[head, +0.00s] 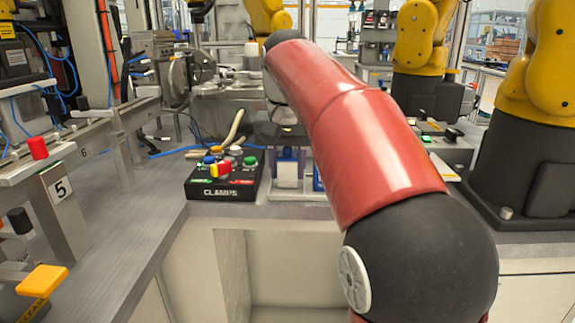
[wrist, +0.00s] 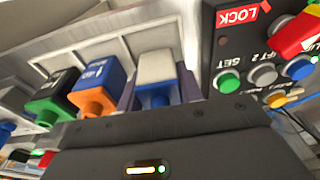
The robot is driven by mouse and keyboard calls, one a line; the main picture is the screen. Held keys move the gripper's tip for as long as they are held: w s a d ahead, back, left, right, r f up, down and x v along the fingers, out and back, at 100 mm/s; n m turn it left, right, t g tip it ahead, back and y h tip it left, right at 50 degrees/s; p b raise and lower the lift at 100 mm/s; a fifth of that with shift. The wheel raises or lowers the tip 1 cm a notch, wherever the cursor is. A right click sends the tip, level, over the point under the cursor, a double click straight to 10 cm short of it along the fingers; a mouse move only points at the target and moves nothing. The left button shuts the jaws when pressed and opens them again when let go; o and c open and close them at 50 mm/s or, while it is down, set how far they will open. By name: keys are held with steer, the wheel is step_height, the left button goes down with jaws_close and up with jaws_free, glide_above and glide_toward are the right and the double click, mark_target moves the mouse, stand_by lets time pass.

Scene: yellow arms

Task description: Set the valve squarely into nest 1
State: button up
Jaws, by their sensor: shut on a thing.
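In the wrist view my gripper (wrist: 158,88) has its dark body across the bottom and a finger on each side of a white and blue block-shaped piece (wrist: 156,68). My gripper is shut on this piece, which seems to be the valve. Its lower end is hidden. An orange and blue piece (wrist: 90,88) and a green and black piece (wrist: 52,98) stand in a row to its left. In the head view my red arm hides much of the gripper; a white and blue piece (head: 288,172) shows below the wrist. I cannot tell which place is nest 1.
A black clamp control box (head: 223,175) with coloured buttons stands just left of the gripper in the head view; it is close at the right in the wrist view (wrist: 262,60). A bracket marked 5 (head: 62,190) is at the left. Yellow arms (head: 545,60) stand at the right.

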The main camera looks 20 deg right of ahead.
steer(key=shift+f, duration=0.1)
steer(key=o, duration=0.7)
steer(key=shift+f, duration=0.1)
steer(key=o, duration=0.4)
